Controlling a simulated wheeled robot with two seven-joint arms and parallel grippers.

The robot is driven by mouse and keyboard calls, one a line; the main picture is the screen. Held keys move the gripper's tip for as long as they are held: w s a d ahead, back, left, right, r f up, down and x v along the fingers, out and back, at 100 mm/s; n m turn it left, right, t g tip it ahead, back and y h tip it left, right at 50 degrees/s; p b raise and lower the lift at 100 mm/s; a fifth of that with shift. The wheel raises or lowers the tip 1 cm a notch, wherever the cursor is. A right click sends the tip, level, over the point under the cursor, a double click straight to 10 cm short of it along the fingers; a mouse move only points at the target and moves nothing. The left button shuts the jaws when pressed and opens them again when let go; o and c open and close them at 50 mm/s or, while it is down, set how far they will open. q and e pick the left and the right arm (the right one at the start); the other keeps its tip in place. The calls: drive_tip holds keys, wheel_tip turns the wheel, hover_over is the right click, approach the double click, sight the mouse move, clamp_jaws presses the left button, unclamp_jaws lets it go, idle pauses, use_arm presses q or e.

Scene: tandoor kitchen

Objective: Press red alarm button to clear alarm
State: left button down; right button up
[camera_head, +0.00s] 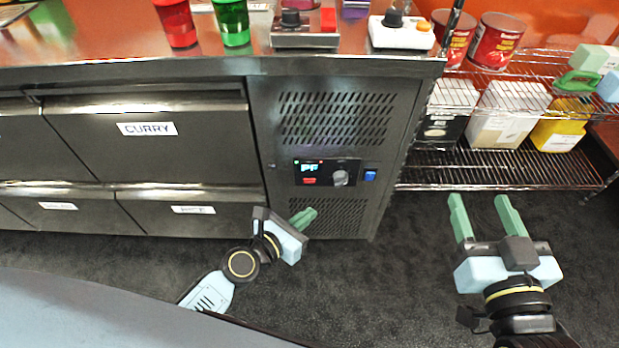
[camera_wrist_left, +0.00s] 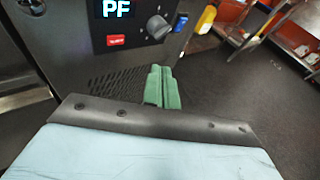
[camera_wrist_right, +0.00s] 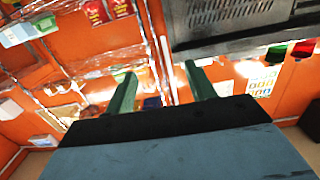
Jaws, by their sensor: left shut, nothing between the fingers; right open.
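The red alarm button (camera_head: 309,181) sits on the black control panel (camera_head: 327,173) of the steel counter, below a lit display reading PF. It also shows in the left wrist view (camera_wrist_left: 116,40), left of a grey knob (camera_wrist_left: 159,27). My left gripper (camera_head: 304,217) is shut and empty, below the panel and in front of the lower vent; its green fingertips show in the left wrist view (camera_wrist_left: 161,72), below and right of the button and apart from it. My right gripper (camera_head: 479,203) is open and empty, over the floor at the right.
A blue switch (camera_head: 370,175) is right of the panel. Drawers, one labelled CURRY (camera_head: 147,128), fill the counter's left. Red (camera_head: 177,22) and green (camera_head: 232,22) cups stand on top. A wire shelf (camera_head: 490,172) with boxes and cans is at the right. The dark floor ahead is clear.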

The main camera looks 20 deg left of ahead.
use_arm(q)
drive_tip(key=f+n, duration=0.2)
drive_tip(key=n, duration=0.2)
drive_tip(key=shift+s+f+g, duration=0.25)
drive_tip(key=shift+f+g, duration=0.15)
use_arm(e)
drive_tip(key=shift+s+d+f+g, duration=0.1)
drive_tip(key=shift+d+f+g, duration=0.05)
drive_tip(key=shift+f+g, duration=0.4)
use_arm(q)
approach(310, 181)
drive_tip(key=w+d+f, duration=0.2)
drive_tip(key=w+d, duration=0.2)
drive_tip(key=shift+d+f+b, duration=0.15)
drive_tip(key=shift+f+b, duration=0.2)
drive_tip(key=shift+b, duration=0.1)
use_arm(e)
drive_tip(key=shift+a+r+t+y, duration=0.25)
drive_tip(key=shift+r+t, duration=0.55)
drive_tip(key=shift+r, duration=0.3)
drive_tip(key=shift+a+r+t+y, duration=0.2)
drive_tip(key=shift+r+t, duration=0.55)
drive_tip(key=shift+r, duration=0.35)
use_arm(q)
drive_tip(key=shift+w, duration=0.2)
drive_tip(key=shift+w, duration=0.3)
